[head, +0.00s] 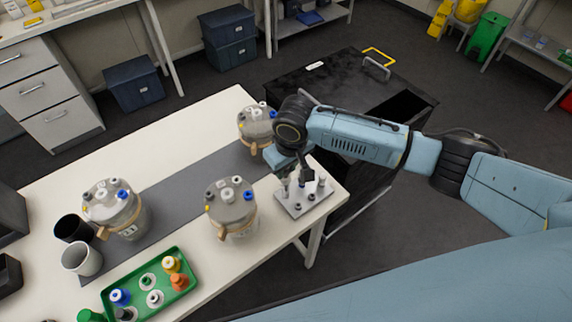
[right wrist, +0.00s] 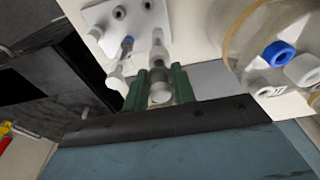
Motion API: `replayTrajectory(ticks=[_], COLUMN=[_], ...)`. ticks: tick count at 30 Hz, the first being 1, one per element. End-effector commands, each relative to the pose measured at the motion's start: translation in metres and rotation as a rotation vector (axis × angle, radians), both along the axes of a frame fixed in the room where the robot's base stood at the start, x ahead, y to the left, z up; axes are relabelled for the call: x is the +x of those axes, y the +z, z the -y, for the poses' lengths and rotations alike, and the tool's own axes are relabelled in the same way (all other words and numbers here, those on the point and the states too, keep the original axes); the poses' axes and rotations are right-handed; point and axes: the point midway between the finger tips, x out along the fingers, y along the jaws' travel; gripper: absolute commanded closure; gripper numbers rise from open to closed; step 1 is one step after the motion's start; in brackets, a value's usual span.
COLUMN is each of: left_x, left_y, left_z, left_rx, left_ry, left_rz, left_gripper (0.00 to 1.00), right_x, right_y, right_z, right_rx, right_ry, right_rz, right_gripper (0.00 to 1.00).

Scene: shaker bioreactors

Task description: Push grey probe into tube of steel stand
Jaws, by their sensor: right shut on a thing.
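The steel stand (head: 293,208) is a small light metal plate with several short tubes and knobs, at the right corner of the white table. It shows at the top of the right wrist view (right wrist: 101,16). My right gripper (head: 303,178) is above the stand, pointing down. In the right wrist view its two green fingers are shut around the grey probe (right wrist: 160,93), which lines up with the stand plate. I cannot tell whether the probe's tip is inside a tube. A second pale piece with a blue part (right wrist: 116,66) stands beside the fingers. My left gripper is not in view.
Three lidded vessels stand on the table: left (head: 130,222), middle (head: 236,214) and back (head: 256,126). The middle one is close to the stand. A green tray (head: 186,296) holds coloured bottles. Black (head: 70,228) and white (head: 82,260) cups stand left. A black cart (head: 330,75) is behind.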

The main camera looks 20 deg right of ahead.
Motion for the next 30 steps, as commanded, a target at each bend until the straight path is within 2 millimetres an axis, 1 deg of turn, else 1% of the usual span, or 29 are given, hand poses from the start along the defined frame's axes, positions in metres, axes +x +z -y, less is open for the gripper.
replayTrajectory(ticks=[14, 30], left_x=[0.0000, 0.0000], left_y=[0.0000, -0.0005], left_z=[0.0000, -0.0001], left_rx=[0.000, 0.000], left_ry=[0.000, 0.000], left_rz=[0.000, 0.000], left_gripper=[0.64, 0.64], right_x=[0.0001, 0.0003], right_y=[-0.0011, -0.0085], right_z=[-0.0002, -0.0004], right_rx=[0.000, 0.000], right_ry=[0.000, 0.000], right_rz=[0.001, 0.001], right_gripper=[0.98, 0.98])
